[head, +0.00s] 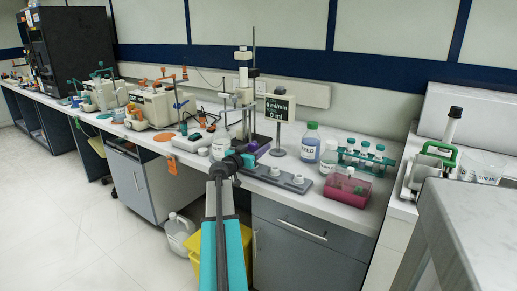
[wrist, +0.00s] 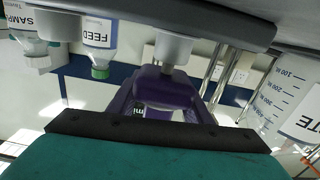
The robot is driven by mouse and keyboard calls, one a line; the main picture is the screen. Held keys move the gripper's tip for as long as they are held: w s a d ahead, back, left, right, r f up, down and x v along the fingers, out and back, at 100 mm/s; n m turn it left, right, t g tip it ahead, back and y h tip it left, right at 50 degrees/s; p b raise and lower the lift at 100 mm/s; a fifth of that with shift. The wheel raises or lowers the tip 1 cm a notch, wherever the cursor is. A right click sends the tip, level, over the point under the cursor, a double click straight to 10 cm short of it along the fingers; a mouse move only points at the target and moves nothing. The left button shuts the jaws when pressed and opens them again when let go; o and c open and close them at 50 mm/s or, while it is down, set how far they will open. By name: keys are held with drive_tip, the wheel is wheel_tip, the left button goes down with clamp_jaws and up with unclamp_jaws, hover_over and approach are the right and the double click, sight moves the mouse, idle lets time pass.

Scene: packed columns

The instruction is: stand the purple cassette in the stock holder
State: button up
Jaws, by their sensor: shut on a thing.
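The purple cassette (head: 262,150) is at my gripper (head: 245,158) in the head view, over the bench. My gripper is shut on it. In the wrist view, which looks upside down, the cassette (wrist: 165,88) stands out beyond the dark jaw edge. A white fitting (wrist: 173,48) lines up with the cassette's end there; I cannot tell whether they touch. A low grey holder with white round seats (head: 286,184) lies just right of my gripper in the head view. I cannot tell for sure that it is the stock holder. My arm and gripper hide part of this area.
A FEED bottle (head: 310,146), a green rack of vials (head: 367,157) and a magenta box (head: 346,190) stand to the right. Pump units (head: 160,105) fill the bench at left.

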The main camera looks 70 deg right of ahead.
drive_tip(key=shift+f+b, duration=0.45)
drive_tip(key=shift+b, duration=0.15)
drive_tip(key=o, duration=1.2)
drive_tip(key=shift+c, duration=0.2)
drive_tip(key=shift+a, duration=0.15)
drive_tip(key=v, duration=1.2)
drive_tip(key=shift+a, duration=0.2)
drive_tip(key=shift+w+a, duration=0.25)
drive_tip(key=shift+a, duration=0.3)
